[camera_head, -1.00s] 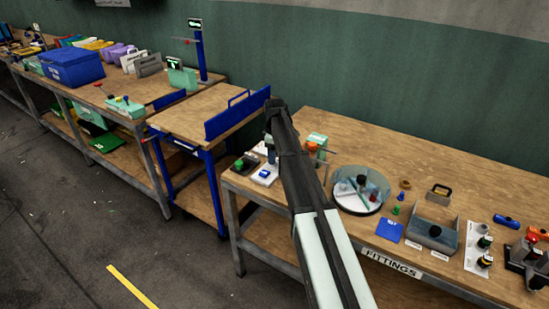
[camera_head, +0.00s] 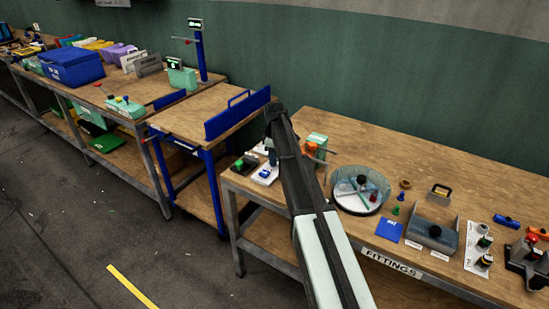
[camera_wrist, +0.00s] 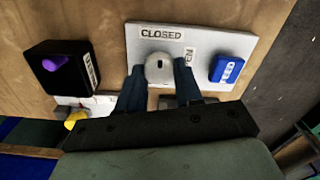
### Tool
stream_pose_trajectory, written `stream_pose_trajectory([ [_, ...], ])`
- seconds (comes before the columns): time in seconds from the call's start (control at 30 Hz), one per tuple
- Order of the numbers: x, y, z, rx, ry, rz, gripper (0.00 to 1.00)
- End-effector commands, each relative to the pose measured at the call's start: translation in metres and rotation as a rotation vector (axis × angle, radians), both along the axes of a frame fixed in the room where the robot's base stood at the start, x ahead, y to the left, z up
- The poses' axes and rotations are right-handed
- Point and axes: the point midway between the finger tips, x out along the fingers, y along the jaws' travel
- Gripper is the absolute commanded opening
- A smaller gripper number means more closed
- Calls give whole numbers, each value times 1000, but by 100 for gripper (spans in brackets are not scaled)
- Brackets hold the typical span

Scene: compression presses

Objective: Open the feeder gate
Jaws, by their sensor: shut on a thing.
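A white plate (camera_wrist: 205,42) with a "CLOSED" label and a second label, partly hidden, ending in "EN" lies on the wooden bench. A round, light grey knob (camera_wrist: 158,66) sits on it below the "CLOSED" label. My gripper (camera_wrist: 160,82) is shut on this knob, one dark finger on either side. The knob's lower part is hidden between the fingers. In the head view my gripper (camera_head: 271,148) reaches down at the left end of the bench, and the arm hides the knob.
A blue labelled block (camera_wrist: 232,70) is right of the knob. A black box with a purple top (camera_wrist: 58,68) is to the left. A clear round bin (camera_head: 359,190) stands right of my arm. A blue upright panel (camera_head: 237,116) stands on the neighbouring table.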

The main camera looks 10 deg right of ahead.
Motion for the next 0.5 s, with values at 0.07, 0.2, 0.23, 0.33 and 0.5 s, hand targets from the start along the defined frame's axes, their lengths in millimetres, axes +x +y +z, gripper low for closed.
stream_pose_trajectory([
  [0.07,0,0,0,0,0,0,11],
  [0.2,0,0,0,0,0,-1,4],
  [0.23,0,0,0,0,0,-2,4],
  [0.33,0,0,0,0,0,-13,4],
  [0.5,0,0,0,0,0,-71,4],
])
